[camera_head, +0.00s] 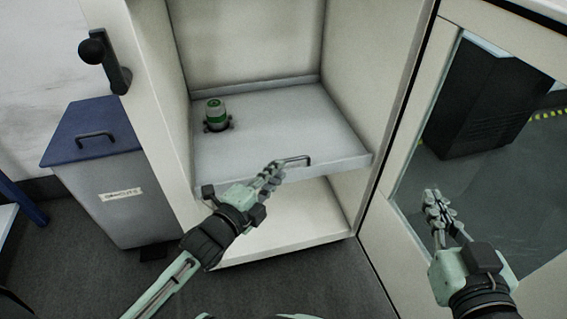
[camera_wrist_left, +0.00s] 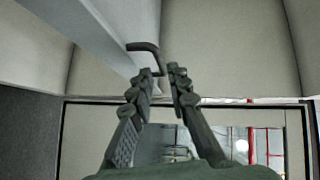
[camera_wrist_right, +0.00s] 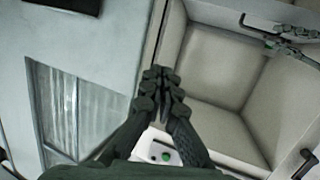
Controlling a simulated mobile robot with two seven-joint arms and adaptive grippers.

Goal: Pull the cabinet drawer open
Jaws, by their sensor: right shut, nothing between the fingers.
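The pale cabinet (camera_head: 345,90) stands open-fronted in the middle of the head view. Its drawer (camera_head: 280,115) is a grey, shallow tray at mid-height, its front about level with the cabinet opening. A dark bent handle (camera_head: 296,160) is on its front edge. My left gripper (camera_head: 272,172) is at this handle. In the left wrist view its fingertips (camera_wrist_left: 160,75) are slightly apart, with one end of the handle (camera_wrist_left: 143,46) between them; contact is unclear. My right gripper (camera_head: 436,205) is shut and empty, away to the right, in front of the glazed panel.
A grey bin (camera_head: 125,195) with a blue lid stands left of the cabinet. The glazed panel's pale frame (camera_head: 395,250) borders the cabinet on the right. Dark floor (camera_head: 300,285) is clear in front.

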